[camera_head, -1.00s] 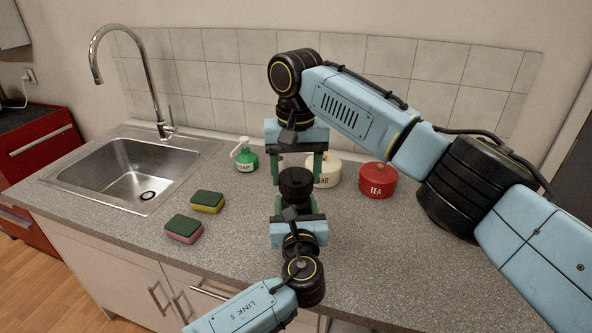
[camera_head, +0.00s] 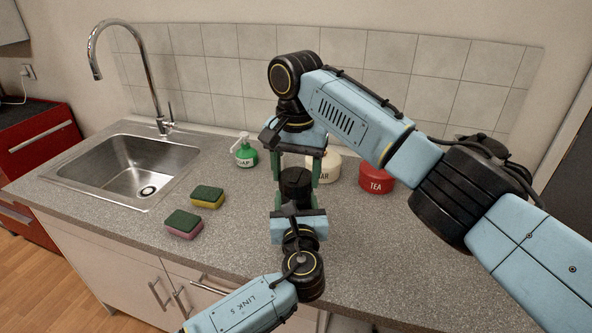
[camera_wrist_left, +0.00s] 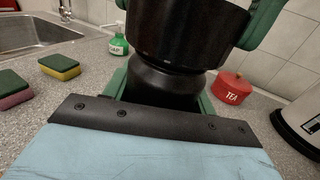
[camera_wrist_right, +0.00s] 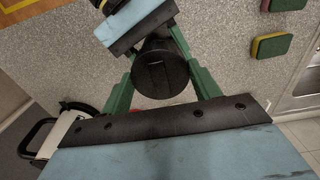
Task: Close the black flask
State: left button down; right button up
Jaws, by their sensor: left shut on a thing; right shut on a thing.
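The black flask (camera_head: 296,184) stands upright above the counter between my two grippers; its neck (camera_wrist_left: 168,82) shows in the left wrist view. My left gripper (camera_head: 294,208) is shut on the flask from the front, low down. My right gripper (camera_head: 299,170) comes from above and behind, its green fingers on either side of the wide black top (camera_wrist_left: 185,32). The right wrist view shows this round lid (camera_wrist_right: 162,75) from above, between the fingers. The lid sits on the body with no clear gap; I cannot tell how tight it is.
Behind stand a green soap bottle (camera_head: 245,155), a cream sugar jar (camera_head: 328,168) and a red tea jar (camera_head: 377,179). Two sponges (camera_head: 207,197) (camera_head: 184,224) lie left, beside the sink (camera_head: 140,172). A white appliance (camera_wrist_left: 301,115) stands to the right in the left wrist view.

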jog(key=m, duration=0.6)
jog(key=shift+a, duration=0.1)
jog(key=m, duration=1)
jog(key=shift+m, duration=0.3)
jog(key=m, duration=0.5)
jog(key=o, duration=0.9)
jog(key=shift+o, duration=0.2)
